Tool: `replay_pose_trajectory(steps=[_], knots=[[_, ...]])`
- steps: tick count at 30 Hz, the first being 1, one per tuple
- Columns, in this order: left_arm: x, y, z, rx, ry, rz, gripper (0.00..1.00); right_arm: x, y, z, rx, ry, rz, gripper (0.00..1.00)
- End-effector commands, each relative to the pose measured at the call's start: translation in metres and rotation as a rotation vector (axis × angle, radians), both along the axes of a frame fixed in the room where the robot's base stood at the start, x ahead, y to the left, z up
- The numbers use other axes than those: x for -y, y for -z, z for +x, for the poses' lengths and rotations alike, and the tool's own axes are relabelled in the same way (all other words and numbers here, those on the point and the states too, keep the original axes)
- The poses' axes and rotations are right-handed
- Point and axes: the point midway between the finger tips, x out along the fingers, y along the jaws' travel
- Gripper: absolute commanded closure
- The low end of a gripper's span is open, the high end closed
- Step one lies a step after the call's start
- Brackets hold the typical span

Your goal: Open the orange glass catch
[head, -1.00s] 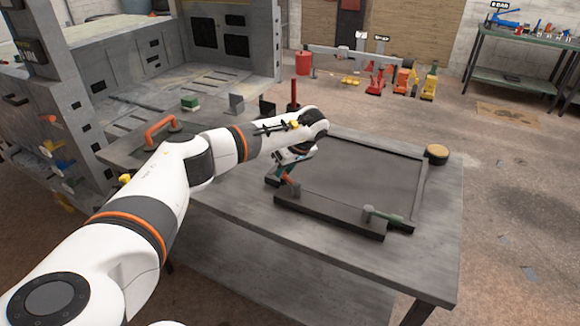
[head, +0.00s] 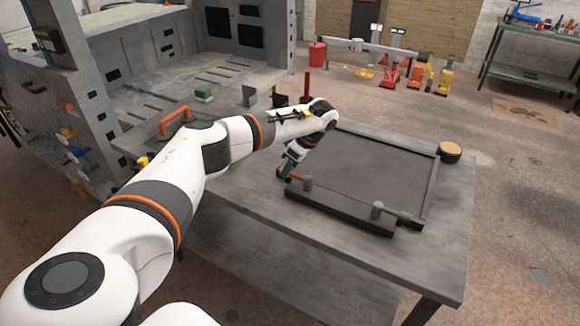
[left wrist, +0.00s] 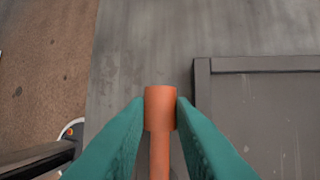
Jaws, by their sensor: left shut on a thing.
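The orange catch (head: 298,178) is a short lever on a grey pivot at the near left corner of the dark frame (head: 317,203). My left gripper (head: 287,171) is shut on its free end, with the teal fingers around it. In the left wrist view the round orange catch end (left wrist: 159,108) sits between the fingertips of my left gripper (left wrist: 160,103). The lever there points left of the frame (left wrist: 203,90), outside its border. The dark panel (head: 365,170) lies flat inside the frame. My right gripper is not in view.
A round wooden-topped thing (head: 450,152) stands at the table's far right corner. An orange-handled tool (head: 174,122) lies left, behind my arm. The table's (head: 440,235) near right part is clear.

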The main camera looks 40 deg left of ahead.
Motion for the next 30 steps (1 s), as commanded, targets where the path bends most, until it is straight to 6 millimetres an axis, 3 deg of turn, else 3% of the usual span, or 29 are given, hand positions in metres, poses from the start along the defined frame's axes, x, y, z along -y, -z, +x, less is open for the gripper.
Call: replay_pose_trajectory(steps=[8,9,12,23,30], knots=[[-0.001,-0.001,0.0,0.002,-0.008,0.0,1.0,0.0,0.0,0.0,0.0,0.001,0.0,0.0],[-0.001,-0.001,0.0,0.002,-0.008,0.0,0.72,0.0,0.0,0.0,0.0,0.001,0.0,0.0],[-0.001,-0.001,0.0,0.001,-0.006,0.0,0.57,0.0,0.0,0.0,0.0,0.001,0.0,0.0],[0.002,-0.004,0.002,0.002,-0.003,-0.001,0.57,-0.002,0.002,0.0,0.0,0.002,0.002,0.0],[0.017,-0.041,0.011,0.006,-0.001,0.0,0.57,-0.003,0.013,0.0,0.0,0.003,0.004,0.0]])
